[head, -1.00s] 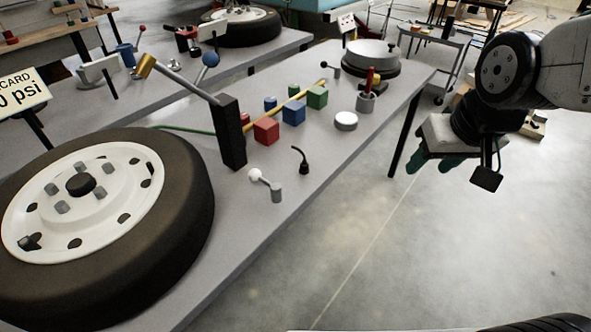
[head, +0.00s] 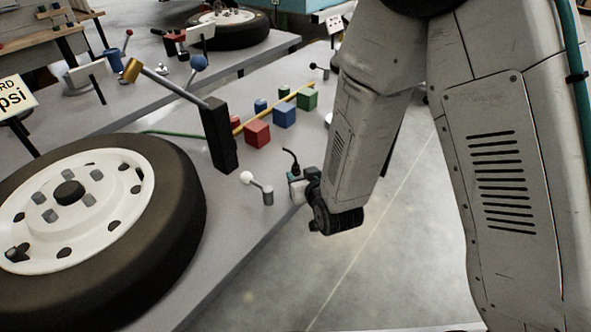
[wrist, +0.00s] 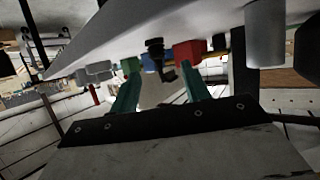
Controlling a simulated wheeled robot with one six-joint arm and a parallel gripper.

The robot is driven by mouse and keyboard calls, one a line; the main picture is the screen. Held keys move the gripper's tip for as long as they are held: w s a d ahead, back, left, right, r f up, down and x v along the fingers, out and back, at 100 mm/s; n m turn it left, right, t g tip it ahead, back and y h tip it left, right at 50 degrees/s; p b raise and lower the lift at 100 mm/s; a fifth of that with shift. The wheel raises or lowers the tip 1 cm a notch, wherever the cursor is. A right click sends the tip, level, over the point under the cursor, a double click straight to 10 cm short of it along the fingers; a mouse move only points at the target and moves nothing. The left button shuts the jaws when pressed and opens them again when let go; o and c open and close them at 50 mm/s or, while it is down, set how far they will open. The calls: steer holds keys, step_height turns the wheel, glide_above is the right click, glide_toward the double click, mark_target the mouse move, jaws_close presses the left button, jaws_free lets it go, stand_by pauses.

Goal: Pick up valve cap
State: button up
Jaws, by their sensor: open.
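A small black bent valve stem (head: 291,160) stands on the grey table near its front edge. I cannot make out a separate valve cap on its thin upper end. The wrist view is upside down and shows the black stem (wrist: 155,47) just beyond and between my fingertips. In the head view my gripper (head: 298,183) is at the table's front edge, just in front of the stem. My forearm hides part of it and the table behind.
A grey post with a white ball lever (head: 268,195) stands left of the gripper. Red (head: 257,134), blue (head: 284,115) and green (head: 308,98) blocks lie behind. A black upright post (head: 219,138) and a large wheel (head: 170,200) are further left. Open floor lies in front.

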mark_target(297, 168)
steer(key=x, duration=0.7)
steer(key=shift+w+d+f, duration=0.1)
steer(key=shift+w, duration=0.15)
jaws_close()
